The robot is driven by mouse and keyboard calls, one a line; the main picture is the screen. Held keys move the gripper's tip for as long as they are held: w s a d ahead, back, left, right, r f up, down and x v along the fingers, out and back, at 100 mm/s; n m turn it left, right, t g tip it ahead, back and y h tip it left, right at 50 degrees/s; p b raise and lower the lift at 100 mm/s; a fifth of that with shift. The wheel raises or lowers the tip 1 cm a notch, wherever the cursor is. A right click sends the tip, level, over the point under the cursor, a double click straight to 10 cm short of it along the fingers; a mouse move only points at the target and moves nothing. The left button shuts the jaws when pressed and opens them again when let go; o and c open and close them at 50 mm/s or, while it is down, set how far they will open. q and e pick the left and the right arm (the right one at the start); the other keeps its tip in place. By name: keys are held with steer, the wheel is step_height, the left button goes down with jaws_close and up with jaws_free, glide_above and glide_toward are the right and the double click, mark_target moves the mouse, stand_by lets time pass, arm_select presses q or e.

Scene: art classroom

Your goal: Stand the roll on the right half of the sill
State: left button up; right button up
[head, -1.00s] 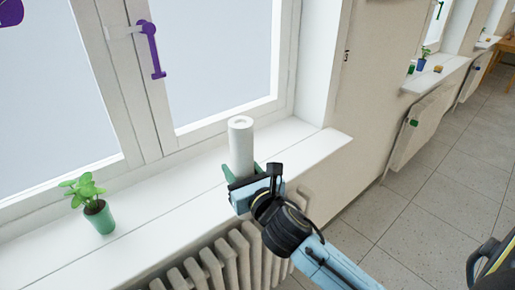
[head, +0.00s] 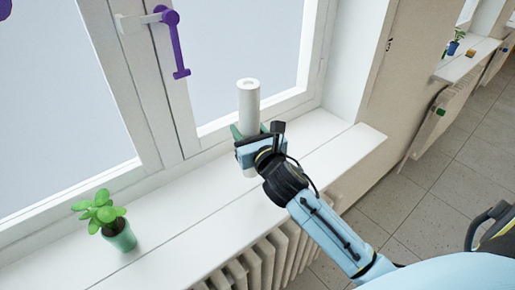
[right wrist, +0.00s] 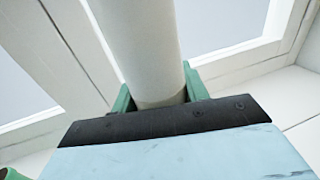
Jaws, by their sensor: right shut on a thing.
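The white roll (head: 249,98) is upright in the head view, over the right half of the white sill (head: 325,150). My right gripper (head: 250,134) is shut around its lower part, and a short piece of the roll shows below the jaws. I cannot tell whether its bottom touches the sill. In the right wrist view the roll (right wrist: 138,45) rises between the green fingers (right wrist: 160,92); its lower end is hidden behind the gripper body. My left gripper is not in view.
A green potted plant (head: 118,236) stands on the left part of the sill. A window with a purple handle (head: 177,45) is behind the sill. A radiator (head: 265,262) is below its front edge. The sill right of the roll is clear.

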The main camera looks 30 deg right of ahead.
steer(key=shift+s+f, duration=0.1)
steer(key=shift+f, duration=0.85)
steer(key=shift+f+b, duration=0.5)
steer(key=shift+f, duration=1.25)
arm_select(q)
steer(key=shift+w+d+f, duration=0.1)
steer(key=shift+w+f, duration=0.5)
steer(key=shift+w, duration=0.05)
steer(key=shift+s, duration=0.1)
arm_select(e)
steer(key=shift+f, duration=0.2)
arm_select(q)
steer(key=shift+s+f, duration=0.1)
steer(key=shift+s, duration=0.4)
arm_select(e)
steer(key=o, duration=1.1)
steer(key=shift+r, duration=0.15)
